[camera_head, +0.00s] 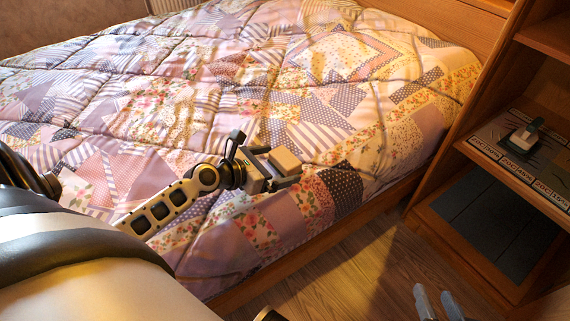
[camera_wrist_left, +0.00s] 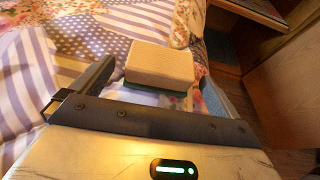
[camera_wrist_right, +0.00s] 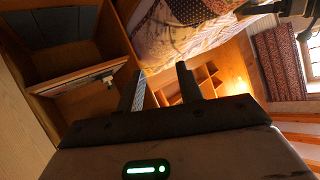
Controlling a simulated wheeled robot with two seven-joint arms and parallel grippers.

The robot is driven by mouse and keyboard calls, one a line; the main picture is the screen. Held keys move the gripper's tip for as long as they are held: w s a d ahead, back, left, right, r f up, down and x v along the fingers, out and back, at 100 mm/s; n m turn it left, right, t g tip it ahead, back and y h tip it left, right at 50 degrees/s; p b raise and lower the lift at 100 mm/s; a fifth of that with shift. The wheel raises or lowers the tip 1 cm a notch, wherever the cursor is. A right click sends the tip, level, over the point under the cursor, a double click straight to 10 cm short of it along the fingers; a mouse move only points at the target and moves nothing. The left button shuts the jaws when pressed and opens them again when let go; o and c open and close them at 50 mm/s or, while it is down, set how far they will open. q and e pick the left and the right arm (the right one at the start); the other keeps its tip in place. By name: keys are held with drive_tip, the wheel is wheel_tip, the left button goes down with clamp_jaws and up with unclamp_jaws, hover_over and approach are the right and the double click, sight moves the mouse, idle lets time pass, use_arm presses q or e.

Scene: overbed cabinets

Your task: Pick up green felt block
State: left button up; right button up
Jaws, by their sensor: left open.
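A pale beige block with a green layer along its underside (camera_wrist_left: 160,66), which looks like the green felt block, shows in the left wrist view. It also shows in the head view (camera_head: 285,161) over the quilt near the bed's edge. My left gripper (camera_head: 280,176) is open at the block; in the left wrist view its fingers (camera_wrist_left: 157,85) stand on either side with gaps, and I see no grip. Whether the block touches the quilt is hidden. My right gripper (camera_head: 438,302) is at the bottom of the head view, its fingers apart and empty in the right wrist view (camera_wrist_right: 160,88).
The patchwork bed (camera_head: 200,90) fills much of the head view. Wooden floor (camera_head: 350,275) is open between bed and shelf.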

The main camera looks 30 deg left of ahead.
sight(280, 159)
use_arm(q)
drive_tip(key=shift+x, duration=0.85)
drive_tip(key=c, duration=1)
drive_tip(key=shift+c, duration=0.2)
use_arm(e)
drive_tip(key=shift+a+r, duration=0.15)
drive_tip(key=shift+r, duration=0.3)
use_arm(q)
drive_tip(key=shift+r+p, duration=0.3)
drive_tip(key=shift+r, duration=0.2)
wheel_tip(280, 159, up, 2)
drive_tip(key=shift+r+p, duration=0.2)
drive_tip(key=shift+p, duration=0.75)
drive_tip(key=w+r+p+v, duration=0.1)
drive_tip(key=r+p+v, duration=0.2)
drive_tip(key=v, duration=1.3)
drive_tip(key=shift+r+p, duration=0.3)
drive_tip(key=shift+p, duration=0.6)
use_arm(e)
drive_tip(key=shift+s+d+r+g+h, duration=0.3)
drive_tip(key=shift+d+g+h, duration=0.05)
drive_tip(key=shift+d, duration=0.3)
drive_tip(key=shift+s+d+r+g+h, duration=0.25)
drive_tip(key=shift+s+d+g+h, duration=0.1)
drive_tip(key=shift+d, duration=0.25)
use_arm(q)
drive_tip(key=shift+a, duration=0.15)
